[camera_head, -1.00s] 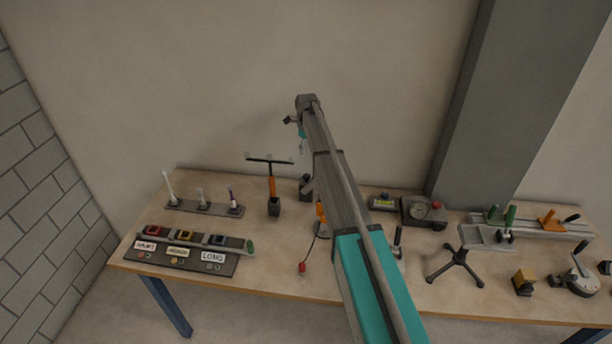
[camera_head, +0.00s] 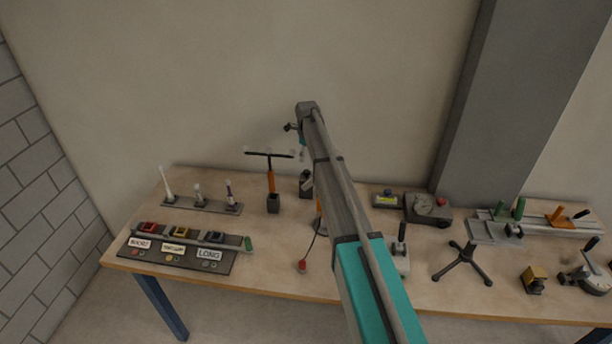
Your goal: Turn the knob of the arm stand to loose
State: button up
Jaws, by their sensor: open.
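My arm reaches up across the middle of the view, and its end bends down near the wall. My gripper (camera_head: 302,152) is small there, partly hidden behind the arm, above the back of the bench; it is open, and no object shows in it. I cannot tell for sure which thing is the arm stand. A stand with an orange post and dark crossbar (camera_head: 271,182) is upright left of my gripper. An orange part (camera_head: 319,222) beside my forearm is mostly hidden. A black tripod base (camera_head: 463,262) stands right of my arm. No knob marking is readable.
The wooden bench (camera_head: 225,277) holds a labelled sorting rack (camera_head: 180,252), a rack of upright tools (camera_head: 201,205), a gauge box (camera_head: 426,208), a rail fixture (camera_head: 493,231) and a protractor device (camera_head: 590,275). A red-ended cord (camera_head: 302,266) lies near the front. A grey pillar stands behind.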

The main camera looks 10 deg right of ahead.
aim_at(307, 171)
jog(key=shift+f+b, duration=3.6)
jog(key=shift+f, duration=0.3)
grip_shut()
